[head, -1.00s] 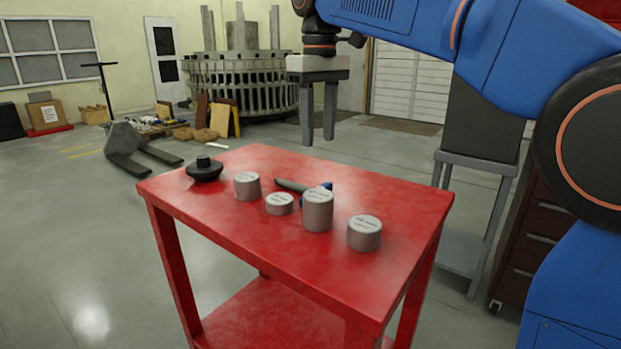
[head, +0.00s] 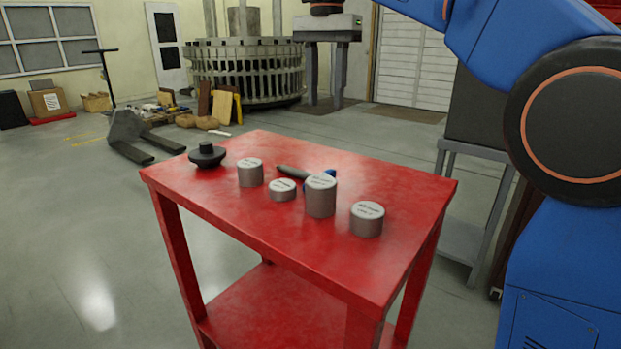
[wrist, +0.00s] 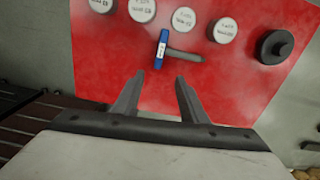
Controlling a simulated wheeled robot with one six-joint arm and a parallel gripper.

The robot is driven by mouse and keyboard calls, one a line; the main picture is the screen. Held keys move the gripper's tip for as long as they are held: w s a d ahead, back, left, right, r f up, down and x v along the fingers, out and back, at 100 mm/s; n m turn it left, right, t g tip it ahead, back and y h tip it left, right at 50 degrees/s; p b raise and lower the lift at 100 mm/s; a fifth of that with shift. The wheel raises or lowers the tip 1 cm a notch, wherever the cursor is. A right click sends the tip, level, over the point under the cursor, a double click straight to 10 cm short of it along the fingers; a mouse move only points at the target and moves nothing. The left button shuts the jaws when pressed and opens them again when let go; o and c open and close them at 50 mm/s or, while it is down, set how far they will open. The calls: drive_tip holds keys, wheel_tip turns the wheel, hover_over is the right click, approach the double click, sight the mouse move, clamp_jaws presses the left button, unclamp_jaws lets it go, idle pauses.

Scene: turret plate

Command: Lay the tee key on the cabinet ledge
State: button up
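The tee key lies on the red table (head: 385,265), behind the grey cylinders. Its dark shaft (head: 293,173) shows in the head view, with its blue crossbar (head: 331,174) partly hidden by the tallest cylinder. In the wrist view the blue crossbar (wrist: 161,48) and grey shaft (wrist: 186,55) are in plain sight. My gripper (head: 325,100) is open and empty, up above the far side of the table, apart from the key. In the wrist view its fingertips (wrist: 159,76) are spread, with the key beyond them. I cannot make out the cabinet ledge for certain.
Several grey labelled cylinders (head: 321,197) stand in a row on the table. A black knobbed disc (head: 207,156) sits at its left corner. A grey stand (head: 470,165) is to the right. Dark slatted surfaces (wrist: 45,125) show at the wrist view's lower left.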

drive_tip(key=m, duration=0.1)
hover_over(326, 173)
wheel_tip(326, 173, down, 12)
drive_tip(key=shift+a+r, duration=0.15)
drive_tip(key=shift+w+d+f, duration=0.1)
drive_tip(key=shift+f, duration=1.3)
drive_tip(key=shift+d+f, duration=0.1)
drive_tip(key=shift+f, duration=1.25)
clamp_jaws()
